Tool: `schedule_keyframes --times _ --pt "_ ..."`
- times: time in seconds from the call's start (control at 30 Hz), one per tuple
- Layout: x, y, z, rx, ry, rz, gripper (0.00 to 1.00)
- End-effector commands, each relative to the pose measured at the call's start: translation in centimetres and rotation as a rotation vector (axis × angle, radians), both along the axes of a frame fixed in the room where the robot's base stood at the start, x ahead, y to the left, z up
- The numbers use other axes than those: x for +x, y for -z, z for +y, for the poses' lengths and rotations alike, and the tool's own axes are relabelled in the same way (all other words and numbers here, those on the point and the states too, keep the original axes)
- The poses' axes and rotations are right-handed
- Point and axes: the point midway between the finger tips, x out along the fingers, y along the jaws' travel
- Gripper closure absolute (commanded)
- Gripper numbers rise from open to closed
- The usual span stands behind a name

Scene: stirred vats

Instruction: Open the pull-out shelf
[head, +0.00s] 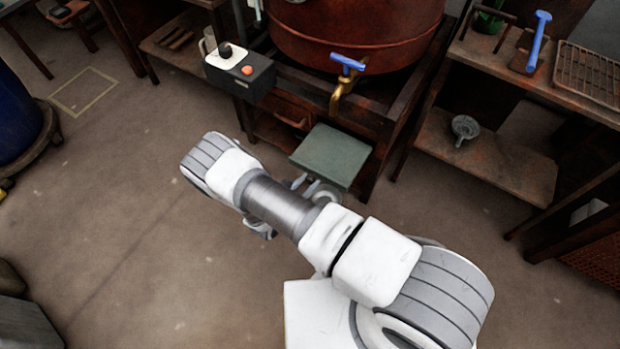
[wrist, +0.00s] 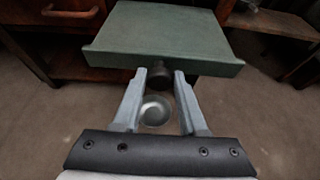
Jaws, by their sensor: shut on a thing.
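The pull-out shelf is a grey-green board (head: 332,157) that sticks out from the front of the dark vat stand, under the tap. It also fills the top of the wrist view (wrist: 165,35). A dark round knob (wrist: 160,75) sits on its front edge. My gripper (wrist: 160,78) has its two grey fingers on either side of this knob and is shut on it. In the head view my gripper (head: 306,186) is at the shelf's front edge, partly hidden by my arm, and the knob is hidden.
A brass tap (head: 342,92) with a blue handle hangs above the shelf, below the red vat (head: 355,35). A control box (head: 240,72) with a red button is left of it. A rack (head: 485,150) stands right. A blue barrel (head: 15,120) stands far left. Floor between is clear.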

Motion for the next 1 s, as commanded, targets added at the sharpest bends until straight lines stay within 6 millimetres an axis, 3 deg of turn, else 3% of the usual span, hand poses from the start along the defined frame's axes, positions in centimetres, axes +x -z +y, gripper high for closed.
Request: schedule_keyframes --times 0.13,0.17,0.33,0.73,1.0 --pt "0.0 0.0 -0.1 0.0 0.001 0.0 1.0" --pt "0.0 0.0 -0.1 0.0 0.001 0.0 0.57" --pt "0.0 0.0 -0.1 0.0 0.001 0.0 0.29" --pt "-0.6 -0.4 0.5 0.001 -0.001 0.001 0.29" --pt "-4.7 -2.8 3.6 0.001 -0.005 0.0 0.29"
